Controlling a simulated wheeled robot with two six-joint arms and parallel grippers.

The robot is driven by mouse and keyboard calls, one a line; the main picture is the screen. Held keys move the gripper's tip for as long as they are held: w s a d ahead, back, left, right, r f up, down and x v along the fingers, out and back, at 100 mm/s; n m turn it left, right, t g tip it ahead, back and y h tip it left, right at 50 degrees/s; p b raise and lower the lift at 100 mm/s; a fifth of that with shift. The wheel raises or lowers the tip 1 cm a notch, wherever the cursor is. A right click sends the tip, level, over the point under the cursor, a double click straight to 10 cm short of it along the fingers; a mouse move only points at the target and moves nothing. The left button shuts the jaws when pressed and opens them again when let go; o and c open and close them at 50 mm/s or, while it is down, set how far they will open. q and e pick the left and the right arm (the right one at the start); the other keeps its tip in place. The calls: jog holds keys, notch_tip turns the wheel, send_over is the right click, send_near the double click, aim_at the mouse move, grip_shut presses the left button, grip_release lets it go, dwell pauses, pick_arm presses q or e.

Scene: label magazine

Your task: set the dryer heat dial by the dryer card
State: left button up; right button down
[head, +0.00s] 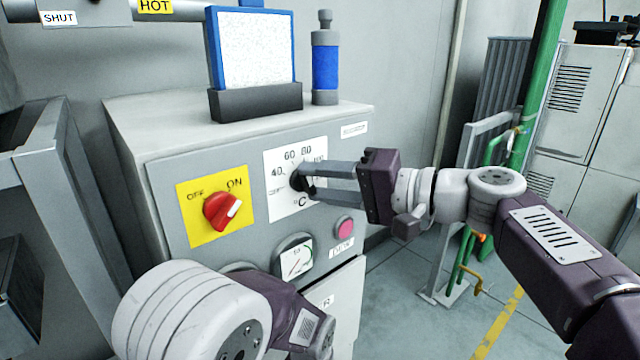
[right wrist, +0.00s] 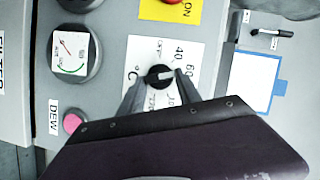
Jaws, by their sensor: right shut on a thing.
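The heat dial is a black knob (head: 297,180) on a white scale plate (head: 283,201) marked 40, 60, 80 and °C, on the grey dryer's front. My right gripper (head: 304,182) comes in from the right and is shut on the knob. In the right wrist view the knob (right wrist: 154,79) sits between the two fingertips (right wrist: 160,77). A pale mark on it seems to point toward 60; the fingers partly hide the higher numbers. A blue-framed white speckled panel (head: 252,50) stands on the dryer; no writing is readable on it. My left gripper is out of view.
Left of the dial is a red ON/OFF switch (head: 222,211) on a yellow plate. Below are a round gauge (head: 295,260) and a pink button (head: 344,228). A blue bottle-like cylinder (head: 325,66) stands on top. My left arm crosses low in front.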

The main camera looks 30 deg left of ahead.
dwell(0.3)
jog(key=c, duration=0.8)
grip_release()
jog(key=shift+c, duration=0.2)
jog(key=d+r, duration=0.1)
jog(key=d, duration=0.8)
jog(key=shift+d, duration=0.1)
